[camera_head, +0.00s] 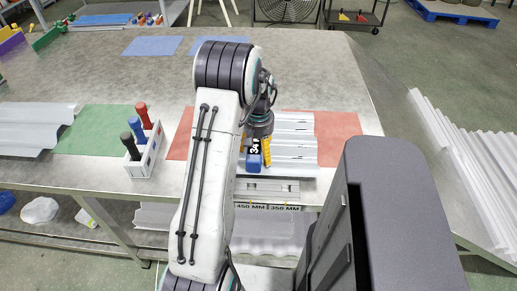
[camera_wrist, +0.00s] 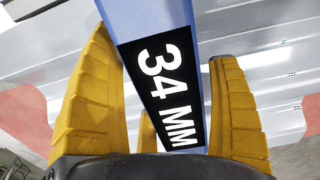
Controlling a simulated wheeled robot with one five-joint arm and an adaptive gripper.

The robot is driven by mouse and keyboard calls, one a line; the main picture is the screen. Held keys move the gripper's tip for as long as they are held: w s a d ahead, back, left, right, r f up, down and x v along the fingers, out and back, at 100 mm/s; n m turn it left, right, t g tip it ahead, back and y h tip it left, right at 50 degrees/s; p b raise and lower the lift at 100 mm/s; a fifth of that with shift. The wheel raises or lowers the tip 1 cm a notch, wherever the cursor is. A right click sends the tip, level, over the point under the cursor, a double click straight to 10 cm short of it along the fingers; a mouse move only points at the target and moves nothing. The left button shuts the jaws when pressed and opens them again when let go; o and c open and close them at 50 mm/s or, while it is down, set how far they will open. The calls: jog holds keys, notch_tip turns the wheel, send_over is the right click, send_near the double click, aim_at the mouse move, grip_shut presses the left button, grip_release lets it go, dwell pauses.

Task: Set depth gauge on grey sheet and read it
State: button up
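My gripper (camera_head: 258,150) has yellow fingers and is shut on the blue depth gauge (camera_head: 253,162). The gauge's black label reads "34 MM" in white in the wrist view (camera_wrist: 168,90), between the fingers (camera_wrist: 170,105). The grey corrugated sheet (camera_head: 293,127) lies under and around my gripper on the table, over a red mat (camera_head: 338,138). It also shows behind the gauge in the wrist view (camera_wrist: 265,70). The gauge's lower end is not clear, so I cannot tell whether it touches the sheet.
A white caddy (camera_head: 146,160) with red, blue and black markers stands left of my arm. A pale sheet (camera_head: 30,128) lies by a green mat (camera_head: 95,130). A metal strip (camera_head: 268,189) with "450 MM" and "350 MM" labels is at the front edge. Blue mats (camera_head: 152,45) lie at the back.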

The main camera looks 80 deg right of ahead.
aim_at(258, 141)
jog(key=shift+o, duration=0.4)
notch_tip(258, 141, up, 12)
dwell(0.6)
